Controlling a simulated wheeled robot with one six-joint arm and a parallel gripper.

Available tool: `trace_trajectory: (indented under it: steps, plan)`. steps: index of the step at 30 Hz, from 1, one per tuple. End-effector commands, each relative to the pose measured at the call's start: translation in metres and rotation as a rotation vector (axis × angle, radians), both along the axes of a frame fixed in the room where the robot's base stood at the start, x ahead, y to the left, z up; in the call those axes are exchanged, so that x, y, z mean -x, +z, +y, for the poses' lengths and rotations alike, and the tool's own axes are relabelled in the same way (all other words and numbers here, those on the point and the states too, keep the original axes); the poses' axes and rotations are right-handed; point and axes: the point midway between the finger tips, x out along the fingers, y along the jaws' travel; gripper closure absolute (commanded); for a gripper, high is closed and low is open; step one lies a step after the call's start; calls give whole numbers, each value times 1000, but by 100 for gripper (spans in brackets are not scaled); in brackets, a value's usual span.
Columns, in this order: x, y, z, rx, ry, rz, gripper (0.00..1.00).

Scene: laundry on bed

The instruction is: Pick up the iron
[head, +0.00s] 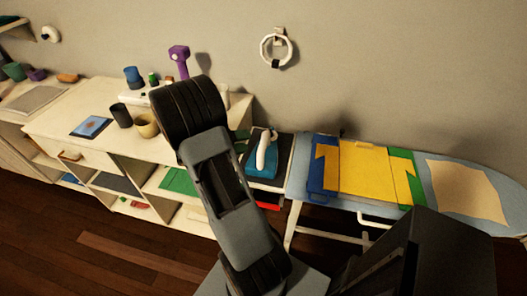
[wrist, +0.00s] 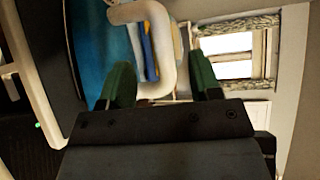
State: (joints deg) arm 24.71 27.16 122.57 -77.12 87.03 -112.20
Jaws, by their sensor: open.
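The iron (head: 262,160) has a teal body and a white handle. In the head view it sits on the dark rest at the left end of the ironing board (head: 298,170). In the wrist view the iron's teal body (wrist: 92,45) is at upper left, and its white looped handle (wrist: 160,45) shows large. My gripper (wrist: 161,65) is open, with its two green fingers apart. Part of the handle appears between the fingers in the picture; I cannot tell whether either touches it. My arm hides the gripper in the head view.
Folded yellow clothing (head: 375,170) lies on the board, with a beige cloth (head: 465,188) at right. A cream shelf unit (head: 60,125) at left holds a blue-screened tablet (head: 91,126), cups and a purple object (head: 179,58). A white ring (head: 277,47) hangs on the wall.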

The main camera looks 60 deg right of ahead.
Motion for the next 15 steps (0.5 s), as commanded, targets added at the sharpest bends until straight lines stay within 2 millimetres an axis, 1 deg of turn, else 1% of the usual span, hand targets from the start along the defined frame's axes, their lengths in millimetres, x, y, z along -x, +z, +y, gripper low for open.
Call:
trace_trajectory:
  steps: [1, 3, 9, 15]
  plan:
    - [4, -1, -5, 0, -2, 0, 42]
    - [6, -2, -8, -1, -1, -1, 42]
    - [9, -2, -13, 5, 0, 2, 42]
    - [20, -4, -32, 8, -2, 6, 42]
